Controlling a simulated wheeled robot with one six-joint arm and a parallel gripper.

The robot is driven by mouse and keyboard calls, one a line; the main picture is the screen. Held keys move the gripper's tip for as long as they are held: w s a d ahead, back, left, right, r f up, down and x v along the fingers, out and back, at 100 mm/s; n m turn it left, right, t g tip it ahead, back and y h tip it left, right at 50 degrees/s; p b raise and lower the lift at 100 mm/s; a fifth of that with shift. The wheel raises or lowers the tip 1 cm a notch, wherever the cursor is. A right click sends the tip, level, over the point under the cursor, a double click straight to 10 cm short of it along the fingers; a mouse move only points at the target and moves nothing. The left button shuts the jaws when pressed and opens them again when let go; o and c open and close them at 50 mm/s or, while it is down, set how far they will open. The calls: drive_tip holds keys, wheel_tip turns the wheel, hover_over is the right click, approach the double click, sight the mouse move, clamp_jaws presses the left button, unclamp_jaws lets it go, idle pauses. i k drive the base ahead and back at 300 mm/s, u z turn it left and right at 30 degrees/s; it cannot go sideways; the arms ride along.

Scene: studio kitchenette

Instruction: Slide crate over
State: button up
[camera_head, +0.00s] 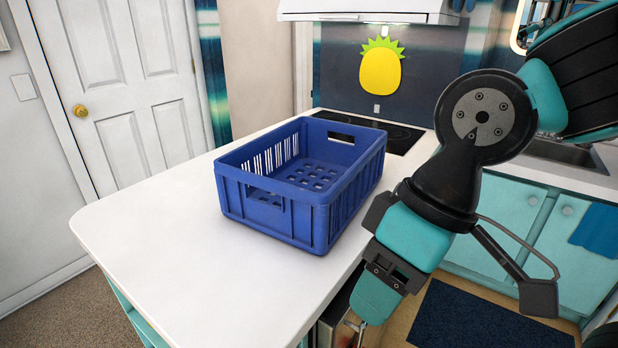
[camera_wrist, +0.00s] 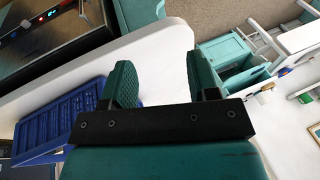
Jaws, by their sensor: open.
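The blue plastic crate (camera_head: 265,218) stands upright and empty on the white counter (camera_head: 150,225), with slotted walls and a grid floor. Part of it also shows at the lower left of the wrist view (camera_wrist: 55,122), partly hidden behind my left-hand finger. My gripper (camera_head: 377,298) is to the right of the crate in the head view, near the counter's right edge, apart from the crate. In the wrist view my gripper (camera_wrist: 164,82) has its two teal fingers spread, with nothing between them.
A black cooktop (camera_head: 405,136) lies just behind the crate, below a yellow pineapple board (camera_head: 381,67) on the wall. The counter is bare to the left and front of the crate. A dark blue mat (camera_head: 485,320) lies on the floor at the right, before teal cabinets (camera_head: 510,215).

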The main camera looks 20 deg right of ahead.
sight(304, 218)
drive_tip(key=z, duration=1.85)
drive_tip(key=k, duration=1.05)
drive_tip(key=u, duration=1.35)
drive_tip(key=i, duration=1)
drive_tip(key=z, duration=0.05)
